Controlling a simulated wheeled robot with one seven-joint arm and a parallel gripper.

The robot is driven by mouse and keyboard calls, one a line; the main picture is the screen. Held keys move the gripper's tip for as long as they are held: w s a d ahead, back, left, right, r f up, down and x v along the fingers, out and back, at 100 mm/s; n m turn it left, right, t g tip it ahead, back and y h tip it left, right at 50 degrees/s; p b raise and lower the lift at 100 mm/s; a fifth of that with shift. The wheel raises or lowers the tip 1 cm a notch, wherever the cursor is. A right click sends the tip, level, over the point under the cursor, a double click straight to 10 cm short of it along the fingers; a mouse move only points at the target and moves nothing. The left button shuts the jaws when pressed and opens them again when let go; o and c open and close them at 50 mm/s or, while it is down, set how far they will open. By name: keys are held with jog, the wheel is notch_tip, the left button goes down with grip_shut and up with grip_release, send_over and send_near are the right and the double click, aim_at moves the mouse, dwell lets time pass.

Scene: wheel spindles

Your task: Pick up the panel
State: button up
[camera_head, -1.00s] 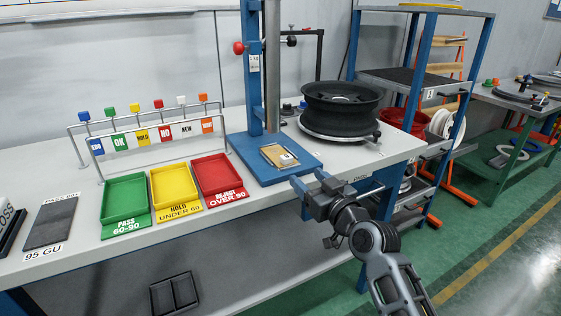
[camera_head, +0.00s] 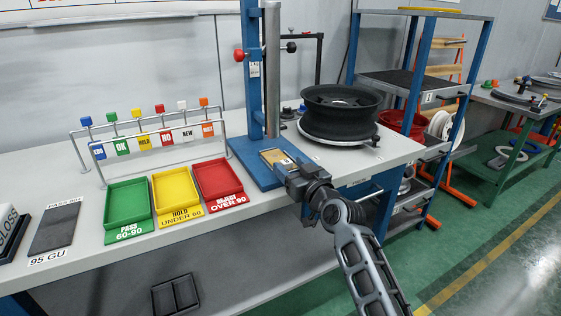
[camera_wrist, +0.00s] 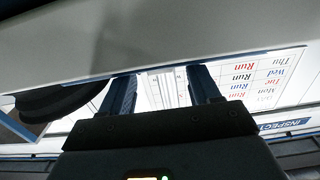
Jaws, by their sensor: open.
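A small tan panel (camera_head: 272,156) with a white label lies flat on the blue base plate (camera_head: 246,163) of the upright stand. My gripper (camera_head: 284,167) is just at its right front side and covers part of it. I cannot tell whether they touch. In the wrist view my gripper (camera_wrist: 163,84) has its two fingers apart, with nothing clearly held between them. The panel cannot be made out in that view.
Green (camera_head: 127,207), yellow (camera_head: 176,194) and red (camera_head: 220,181) trays stand left of the stand. A dark wheel (camera_head: 339,113) sits behind on the right. A dark plate (camera_head: 54,228) lies far left. The blue post (camera_head: 251,70) rises behind the panel.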

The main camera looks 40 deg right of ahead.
grip_shut()
dwell(0.4)
jog(key=shift+r, duration=0.75)
notch_tip(320, 180, up, 2)
jog(key=shift+r, duration=0.2)
jog(key=b+v, duration=0.2)
jog(key=v, duration=1.6)
jog(key=shift+s+f, duration=0.15)
